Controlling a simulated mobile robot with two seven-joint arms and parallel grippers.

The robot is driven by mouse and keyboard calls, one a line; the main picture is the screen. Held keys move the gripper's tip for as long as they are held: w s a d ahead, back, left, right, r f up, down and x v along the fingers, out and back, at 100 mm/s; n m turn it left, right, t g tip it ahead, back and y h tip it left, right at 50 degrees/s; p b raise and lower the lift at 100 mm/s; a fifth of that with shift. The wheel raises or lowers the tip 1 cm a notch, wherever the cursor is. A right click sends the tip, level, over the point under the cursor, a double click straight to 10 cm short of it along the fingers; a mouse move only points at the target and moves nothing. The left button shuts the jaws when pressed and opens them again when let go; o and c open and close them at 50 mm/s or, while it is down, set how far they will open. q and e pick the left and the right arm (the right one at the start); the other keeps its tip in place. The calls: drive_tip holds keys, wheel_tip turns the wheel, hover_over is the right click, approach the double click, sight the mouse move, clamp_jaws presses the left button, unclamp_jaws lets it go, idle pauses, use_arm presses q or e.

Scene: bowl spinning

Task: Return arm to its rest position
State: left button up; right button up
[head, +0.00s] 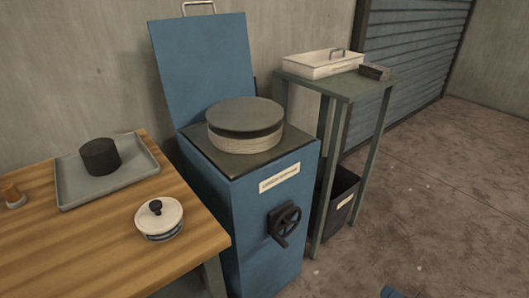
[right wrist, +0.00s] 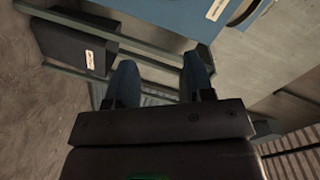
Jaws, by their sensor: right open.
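My right gripper (right wrist: 160,72) is open and empty, its two blue fingers apart in the right wrist view. In the head view only a small blue part of it (head: 390,292) shows at the bottom edge, over the floor and away from the machine. The blue machine (head: 265,225) stands in the middle with its lid (head: 203,65) raised and a round disc (head: 245,117) on its top. A white lidded bowl (head: 160,225) stands on the wooden table. My left gripper is not in view.
A grey tray (head: 75,190) with a dark cylinder (head: 100,157) lies on the table (head: 90,255). A side stand (head: 345,85) holds a white box (head: 318,66) and a dark block (head: 375,72). The floor at right is clear.

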drive_tip(key=s+d+n+g+h, duration=0.1)
drive_tip(key=s+n+g+h, duration=0.25)
drive_tip(key=s+n, duration=0.85)
drive_tip(key=s+d+r+n+g+h, duration=0.1)
drive_tip(key=s+d+r+n+h, duration=0.15)
drive_tip(key=s, duration=0.55)
drive_tip(key=s+d+r+n+g+h, duration=0.1)
drive_tip(key=s+r+n+h, duration=0.1)
drive_tip(key=s+r, duration=0.35)
drive_tip(key=s+a+f+m+t+h, duration=0.2)
drive_tip(key=a+f+m, duration=0.1)
drive_tip(key=a+m, duration=0.75)
use_arm(q)
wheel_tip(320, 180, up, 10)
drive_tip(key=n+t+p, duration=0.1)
drive_tip(key=p, duration=1.2)
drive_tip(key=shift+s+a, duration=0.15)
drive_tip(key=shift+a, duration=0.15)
use_arm(e)
wheel_tip(320, 180, up, 10)
drive_tip(key=t, duration=0.1)
drive_tip(key=shift+w+d+f, duration=0.15)
drive_tip(key=shift+d, duration=0.25)
